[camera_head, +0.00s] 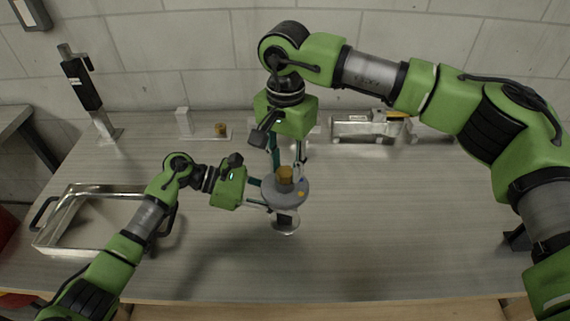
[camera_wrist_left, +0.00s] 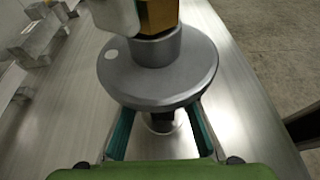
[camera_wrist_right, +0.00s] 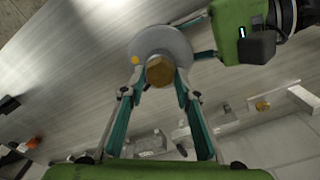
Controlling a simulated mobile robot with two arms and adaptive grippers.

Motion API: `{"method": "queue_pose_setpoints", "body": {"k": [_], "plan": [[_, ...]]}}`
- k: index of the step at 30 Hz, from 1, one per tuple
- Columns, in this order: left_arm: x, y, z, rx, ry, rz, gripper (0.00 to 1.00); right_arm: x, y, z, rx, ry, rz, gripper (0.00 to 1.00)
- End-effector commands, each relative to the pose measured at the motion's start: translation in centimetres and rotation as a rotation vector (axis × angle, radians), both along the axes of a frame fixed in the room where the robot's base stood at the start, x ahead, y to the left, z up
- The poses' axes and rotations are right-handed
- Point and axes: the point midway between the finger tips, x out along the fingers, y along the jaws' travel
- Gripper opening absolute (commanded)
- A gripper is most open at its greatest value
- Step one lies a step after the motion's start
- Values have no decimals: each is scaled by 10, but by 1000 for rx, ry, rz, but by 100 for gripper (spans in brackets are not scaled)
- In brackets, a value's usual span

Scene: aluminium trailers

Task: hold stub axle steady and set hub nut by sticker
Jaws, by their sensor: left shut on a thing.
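The stub axle has a grey round flange (camera_head: 285,192) on a dark stem above a round metal foot (camera_head: 285,231), upright at the middle of the table. A brass hub nut (camera_head: 286,172) sits on top; it also shows in the right wrist view (camera_wrist_right: 159,71). My left gripper (camera_head: 266,196) is shut on the axle below the flange.
A metal tray (camera_head: 65,243) with dark handles stands at the left. A brass part (camera_head: 221,129) on a pale stand and a metal box-like trailer model (camera_head: 357,128) are at the back. A black-bodied device on a stand (camera_head: 84,85) is back left. The front right of the table is clear.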

Motion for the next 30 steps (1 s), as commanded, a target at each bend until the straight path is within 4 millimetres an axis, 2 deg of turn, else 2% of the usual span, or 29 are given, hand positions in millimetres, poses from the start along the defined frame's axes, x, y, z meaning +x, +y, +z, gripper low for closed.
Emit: {"method": "queue_pose_setpoints", "body": {"k": [10, 14, 17, 24, 30], "plan": [[1, -1, 0, -1, 2, 3, 0, -1, 1, 1, 3, 4, 2, 42], [1, -1, 0, -1, 1, 5, 0, -1, 2, 8, 4, 2, 2, 42], [1, 0, 0, -1, 1, 6, 0, -1, 2, 23, 5, 1, 2, 42], [2, 0, 0, -1, 0, 6, 0, -1, 2, 74, 4, 0, 2, 42], [2, 0, 1, -1, -2, 7, 0, -1, 2, 107, 3, 2, 0, 42]]}}
